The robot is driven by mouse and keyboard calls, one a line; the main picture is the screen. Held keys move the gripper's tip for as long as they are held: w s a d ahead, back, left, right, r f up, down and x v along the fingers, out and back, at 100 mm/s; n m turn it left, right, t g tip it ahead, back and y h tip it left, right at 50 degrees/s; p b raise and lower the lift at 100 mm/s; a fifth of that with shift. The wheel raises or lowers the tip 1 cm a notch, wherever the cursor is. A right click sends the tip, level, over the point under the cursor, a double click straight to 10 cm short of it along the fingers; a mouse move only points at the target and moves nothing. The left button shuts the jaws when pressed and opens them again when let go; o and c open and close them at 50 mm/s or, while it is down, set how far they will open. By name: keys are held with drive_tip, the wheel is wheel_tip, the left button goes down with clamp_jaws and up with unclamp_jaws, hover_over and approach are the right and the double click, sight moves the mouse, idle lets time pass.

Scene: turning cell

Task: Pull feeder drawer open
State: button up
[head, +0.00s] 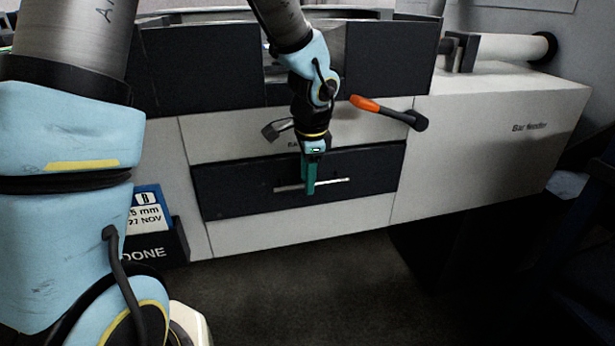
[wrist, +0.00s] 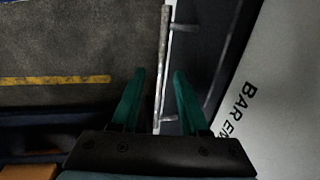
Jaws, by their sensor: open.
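The feeder drawer (head: 234,194) is a wide dark front set in the pale cabinet. It looks shut, about flush with the panels around it. Its thin metal bar handle (head: 335,182) runs level across the middle of the front, and the bar also shows in the wrist view (wrist: 164,50). My gripper (head: 309,190) is at the handle, pointing at the drawer. In the wrist view its two green fingers (wrist: 160,72) are apart, with the bar between them and gaps visible on both sides. In the head view the fingers hide part of the handle.
An orange-tipped lever (head: 370,105) sticks out above the drawer on the right. The white bar feeder (head: 500,125) stands at the right. A black DONE bin (head: 160,247) with a blue and white card (head: 148,213) is at the left. The dark floor (head: 300,290) before the drawer is clear.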

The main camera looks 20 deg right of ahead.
drive_tip(key=shift+c, duration=0.3)
clamp_jaws()
idle(1.0)
